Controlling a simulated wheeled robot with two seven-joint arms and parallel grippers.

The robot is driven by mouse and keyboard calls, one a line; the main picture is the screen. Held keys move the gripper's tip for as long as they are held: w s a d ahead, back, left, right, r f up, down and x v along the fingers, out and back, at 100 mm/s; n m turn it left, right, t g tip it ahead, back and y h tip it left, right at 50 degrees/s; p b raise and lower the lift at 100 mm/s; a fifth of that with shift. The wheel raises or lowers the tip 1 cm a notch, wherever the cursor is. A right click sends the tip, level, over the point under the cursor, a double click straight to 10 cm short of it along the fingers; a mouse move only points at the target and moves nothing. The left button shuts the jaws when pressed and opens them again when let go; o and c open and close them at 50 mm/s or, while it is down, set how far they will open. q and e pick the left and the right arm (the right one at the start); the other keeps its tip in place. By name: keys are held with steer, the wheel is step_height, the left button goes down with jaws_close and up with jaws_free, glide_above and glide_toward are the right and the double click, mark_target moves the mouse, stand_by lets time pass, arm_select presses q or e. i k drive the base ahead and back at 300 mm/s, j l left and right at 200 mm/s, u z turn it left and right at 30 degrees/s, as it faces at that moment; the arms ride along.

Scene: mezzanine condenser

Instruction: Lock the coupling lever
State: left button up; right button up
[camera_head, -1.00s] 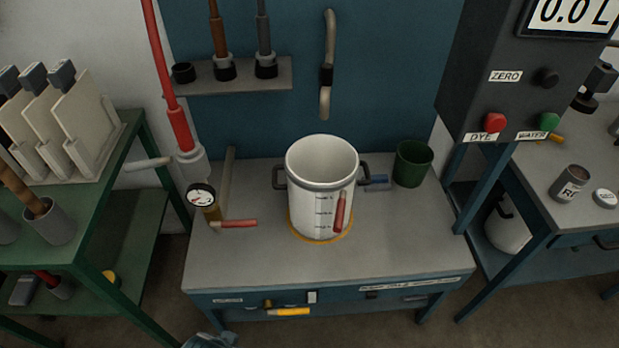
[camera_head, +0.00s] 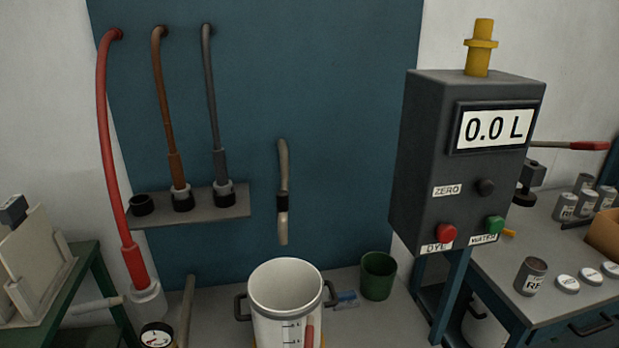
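A red hose (camera_head: 104,150) hangs down the left of the blue wall panel. Its thick red end (camera_head: 134,266) sits in a pale grey coupling (camera_head: 149,299) at the left of the bench. A pale bar-shaped lever (camera_head: 98,306) sticks out to the left near this coupling, roughly level. I cannot tell from here whether it is locked. A pressure gauge (camera_head: 156,337) is just below the coupling, cut by the bottom edge. Neither of my grippers is in view.
A white graduated pot (camera_head: 286,290) stands on the bench beneath a wall spout (camera_head: 282,200). A green cup (camera_head: 378,276) is to its right. A dark box with a 0.0 L display (camera_head: 493,128) stands at right. Brown (camera_head: 170,120) and grey (camera_head: 212,100) hoses rest in a wall shelf (camera_head: 222,207).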

mark_target(108, 303)
steer(key=u, duration=1.35)
